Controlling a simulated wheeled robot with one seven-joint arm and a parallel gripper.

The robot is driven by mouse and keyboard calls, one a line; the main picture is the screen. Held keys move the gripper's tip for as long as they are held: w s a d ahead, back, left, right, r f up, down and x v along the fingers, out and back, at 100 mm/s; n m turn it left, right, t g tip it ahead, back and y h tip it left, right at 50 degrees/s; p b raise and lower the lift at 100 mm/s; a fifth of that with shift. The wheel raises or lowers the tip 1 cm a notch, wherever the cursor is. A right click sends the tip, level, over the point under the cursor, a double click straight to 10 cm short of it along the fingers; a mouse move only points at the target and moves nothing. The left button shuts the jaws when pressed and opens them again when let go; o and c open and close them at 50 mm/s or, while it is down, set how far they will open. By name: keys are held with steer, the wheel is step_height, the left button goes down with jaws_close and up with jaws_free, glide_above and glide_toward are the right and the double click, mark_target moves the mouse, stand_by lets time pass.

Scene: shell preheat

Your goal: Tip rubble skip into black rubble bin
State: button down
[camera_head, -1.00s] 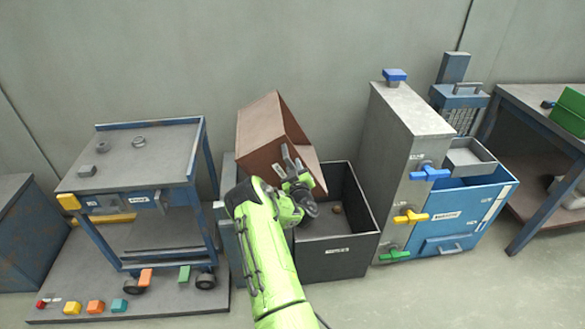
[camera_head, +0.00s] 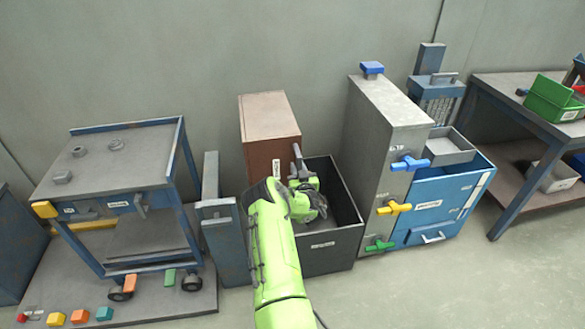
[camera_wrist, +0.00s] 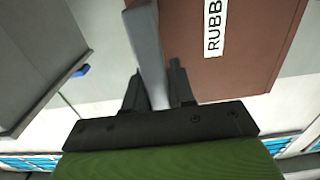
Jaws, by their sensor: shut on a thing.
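The rubble skip (camera_head: 265,153) is a brown box with a white label on its front. It now looks level in the head view, behind and to the left of the open black rubble bin (camera_head: 333,252). Its brown side and part of its label also show in the wrist view (camera_wrist: 246,48). My gripper (camera_head: 297,180) is shut on the skip's grey handle, which stands between the fingers in the wrist view (camera_wrist: 150,50). My arm and gripper hide the skip's lower front and part of the bin's left side. The bin's floor is mostly hidden.
A grey cabinet (camera_head: 385,125) with blue, yellow and green valve handles stands right of the bin. A narrow blue-grey stand (camera_head: 222,240) is left of the skip. A blue trolley (camera_head: 110,190) stands further left. A workbench (camera_head: 500,95) is at the right.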

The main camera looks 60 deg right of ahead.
steer(key=shift+s+d+f+m, duration=0.5)
steer(key=shift+s+f+m, duration=0.1)
steer(key=shift+s+f, duration=0.05)
steer(key=shift+f, duration=0.1)
steer(key=c, duration=1)
jaws_free()
steer(key=shift+d, duration=0.1)
steer(key=shift+c, duration=0.2)
steer(key=p+v, duration=0.4)
steer(key=v, duration=1.2)
steer(key=shift+p, duration=0.3)
steer(key=shift+w+d, duration=0.1)
steer(key=shift+w, duration=0.05)
